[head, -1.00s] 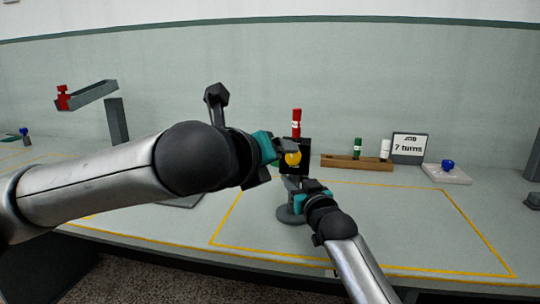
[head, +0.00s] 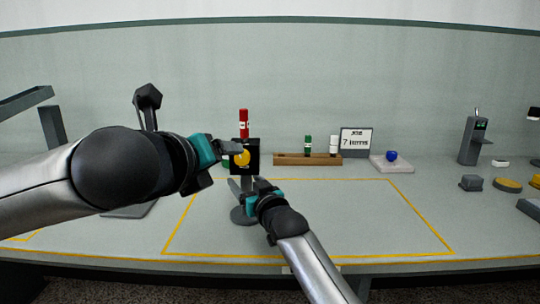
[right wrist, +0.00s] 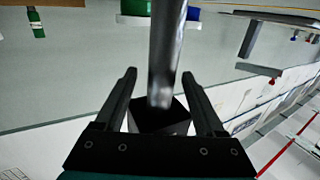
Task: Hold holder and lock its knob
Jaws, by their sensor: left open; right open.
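The holder is a black block (head: 252,150) on a grey post with a round base (head: 243,216). Its yellow knob (head: 242,158) faces me, and a red spindle (head: 243,123) stands upright on top. My left gripper (head: 233,148) is open at the knob's upper left and partly covers it; I cannot tell whether it touches. My right gripper (head: 248,184) is open, low at the post below the block. In the right wrist view the grey post (right wrist: 166,50) runs between the two spread fingers of this gripper (right wrist: 160,88), with a gap on each side.
A wooden rack (head: 290,160) holds a green spindle (head: 308,146) and a white one (head: 334,145). A sign reading "7 turns" (head: 356,142) and a pad with a blue knob (head: 391,156) stand right of it. The yellow-outlined area right of the holder is clear.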

